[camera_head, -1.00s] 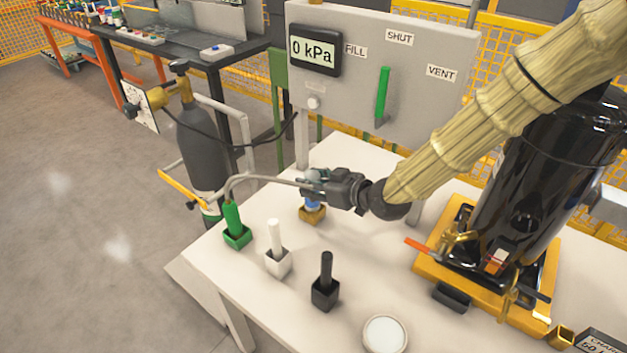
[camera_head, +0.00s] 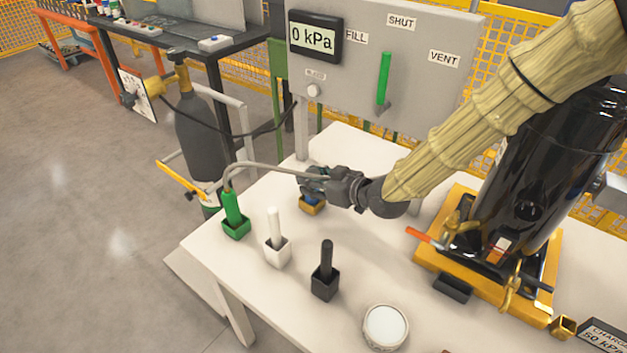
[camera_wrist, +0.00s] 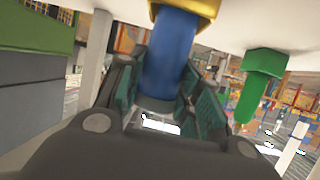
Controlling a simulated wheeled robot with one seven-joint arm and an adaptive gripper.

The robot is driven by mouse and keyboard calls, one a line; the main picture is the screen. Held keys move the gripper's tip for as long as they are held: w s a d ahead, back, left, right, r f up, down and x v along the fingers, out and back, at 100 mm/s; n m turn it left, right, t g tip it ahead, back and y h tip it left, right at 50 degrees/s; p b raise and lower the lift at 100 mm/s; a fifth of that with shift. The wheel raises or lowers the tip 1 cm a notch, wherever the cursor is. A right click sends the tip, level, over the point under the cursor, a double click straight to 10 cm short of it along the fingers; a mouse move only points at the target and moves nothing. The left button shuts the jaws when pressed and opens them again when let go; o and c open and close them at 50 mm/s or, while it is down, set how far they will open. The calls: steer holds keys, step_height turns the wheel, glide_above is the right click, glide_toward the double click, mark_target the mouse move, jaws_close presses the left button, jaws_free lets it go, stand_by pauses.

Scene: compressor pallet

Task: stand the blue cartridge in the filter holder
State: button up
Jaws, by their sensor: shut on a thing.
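The blue cartridge (camera_wrist: 168,55) stands between my gripper's green-padded fingers in the wrist view, and its far end meets a yellow square holder (camera_wrist: 205,8). How deep it sits inside is hidden. In the head view my gripper (camera_head: 318,186) is shut on the cartridge just above the yellow holder (camera_head: 312,207), which stands on the white table. Only a sliver of blue shows there between gripper and holder. I cannot tell from a label whether this is the filter holder.
A green handle in a green holder (camera_head: 236,229), a white cartridge (camera_head: 275,224) and a black one (camera_head: 326,259) stand nearby. A round white-topped dish (camera_head: 385,325) is in front. A black tank (camera_head: 545,170) stands right. A small brass socket (camera_head: 563,327) is front right.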

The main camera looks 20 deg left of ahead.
steer(key=shift+f, duration=0.55)
steer(key=o, duration=1.2)
steer(key=shift+c, duration=0.2)
steer(key=v, duration=1.2)
steer(key=shift+f, duration=0.1)
